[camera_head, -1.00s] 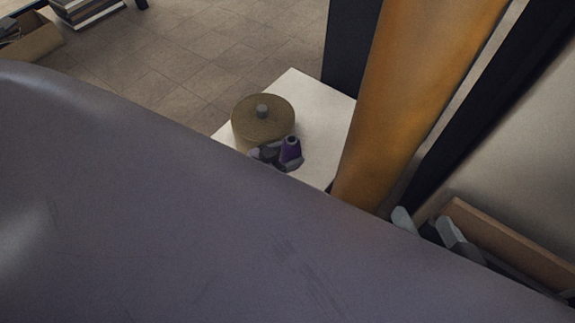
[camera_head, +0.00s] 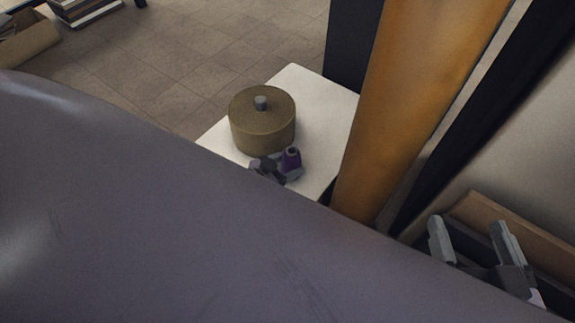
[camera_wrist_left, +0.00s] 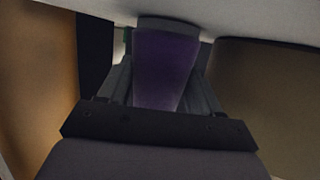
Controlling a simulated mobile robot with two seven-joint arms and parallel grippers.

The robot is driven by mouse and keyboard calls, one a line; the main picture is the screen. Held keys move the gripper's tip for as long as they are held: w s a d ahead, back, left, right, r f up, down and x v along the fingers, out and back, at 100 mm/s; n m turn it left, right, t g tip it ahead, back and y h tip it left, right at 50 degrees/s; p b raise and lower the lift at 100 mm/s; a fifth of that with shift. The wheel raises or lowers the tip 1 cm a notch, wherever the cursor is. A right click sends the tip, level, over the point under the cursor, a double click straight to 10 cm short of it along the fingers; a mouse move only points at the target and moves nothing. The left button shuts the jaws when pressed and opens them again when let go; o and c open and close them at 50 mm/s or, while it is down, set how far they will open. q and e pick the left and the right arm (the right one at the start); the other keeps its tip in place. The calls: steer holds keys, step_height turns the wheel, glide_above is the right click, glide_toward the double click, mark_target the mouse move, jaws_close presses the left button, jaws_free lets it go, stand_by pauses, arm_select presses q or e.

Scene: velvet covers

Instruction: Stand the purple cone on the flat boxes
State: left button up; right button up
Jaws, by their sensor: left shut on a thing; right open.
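The purple cone (camera_head: 291,158) is at the near edge of a white table top in the head view. My left gripper (camera_head: 275,167) is shut on it, its fingers on either side. In the left wrist view the cone (camera_wrist_left: 165,68) fills the space between the fingers of my left gripper (camera_wrist_left: 166,80), with a white surface beyond it. My right gripper (camera_head: 468,240) is open and empty at the lower right. I cannot make out the flat boxes for certain; a stack of flat items (camera_head: 88,10) lies on the floor at the far upper left.
A round olive-brown lidded container (camera_head: 262,122) with a grey knob stands on the white table (camera_head: 325,95), just behind the cone. An orange pillar (camera_head: 415,95) rises to the right. A cardboard box (camera_head: 28,40) is at the far left. My own arm hides much of the foreground.

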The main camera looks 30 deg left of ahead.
arm_select(q)
steer(key=o, duration=1.1)
steer(key=shift+f, duration=0.1)
steer(key=p+v, duration=0.6)
steer(key=v, duration=0.5)
steer(key=shift+w, duration=0.1)
steer(key=shift+s+a+r, duration=0.2)
steer(key=shift+s+r, duration=0.05)
steer(key=shift+s, duration=0.35)
arm_select(e)
steer(key=a+m+g, duration=0.1)
steer(key=a, duration=0.1)
steer(key=w+a+m+g+y, duration=0.1)
steer(key=shift+a+g, duration=0.35)
steer(key=shift+g, duration=0.05)
